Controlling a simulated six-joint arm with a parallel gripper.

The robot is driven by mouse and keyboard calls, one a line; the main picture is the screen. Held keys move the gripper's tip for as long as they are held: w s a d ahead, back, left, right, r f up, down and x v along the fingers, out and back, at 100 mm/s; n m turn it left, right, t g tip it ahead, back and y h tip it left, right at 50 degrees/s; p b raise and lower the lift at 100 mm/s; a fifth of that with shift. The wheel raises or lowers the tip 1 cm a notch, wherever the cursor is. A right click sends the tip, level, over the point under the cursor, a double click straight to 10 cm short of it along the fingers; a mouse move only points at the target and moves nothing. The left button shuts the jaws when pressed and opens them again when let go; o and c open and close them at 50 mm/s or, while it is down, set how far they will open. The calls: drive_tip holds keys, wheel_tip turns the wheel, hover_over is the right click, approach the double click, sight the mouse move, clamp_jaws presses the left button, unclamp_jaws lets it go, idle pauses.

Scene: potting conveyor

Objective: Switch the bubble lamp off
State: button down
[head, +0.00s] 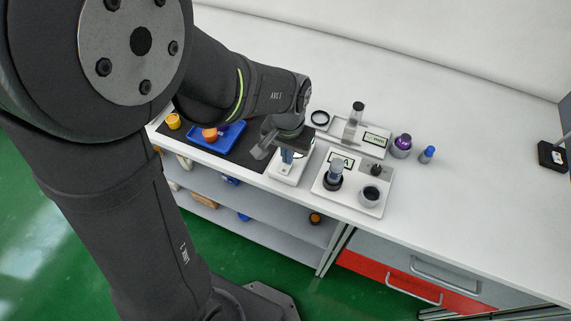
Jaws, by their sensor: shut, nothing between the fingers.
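My gripper (287,157) is shut and empty, pointing down over a small white device (285,178) on the bench. The arm and gripper hide much of that device, and I cannot tell whether the fingertips touch it. A clear upright column with a dark cap (354,119) stands behind and to the right on a white base with a green-edged label. It may be the bubble lamp, but I cannot be sure. Its switch and whether it is lit are too small to tell.
A white plate (323,191) right of my gripper carries a grey-topped cylinder (334,174) and a round cup (371,195). A purple jar (401,146) and a blue-capped bottle (427,154) stand further right. A blue tray (232,135) lies left. The back bench is clear.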

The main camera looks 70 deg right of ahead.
drive_tip(key=shift+f, duration=0.35)
drive_tip(key=shift+r, duration=3.5)
wheel_tip(320, 180, down, 7)
drive_tip(key=shift+r, duration=0.15)
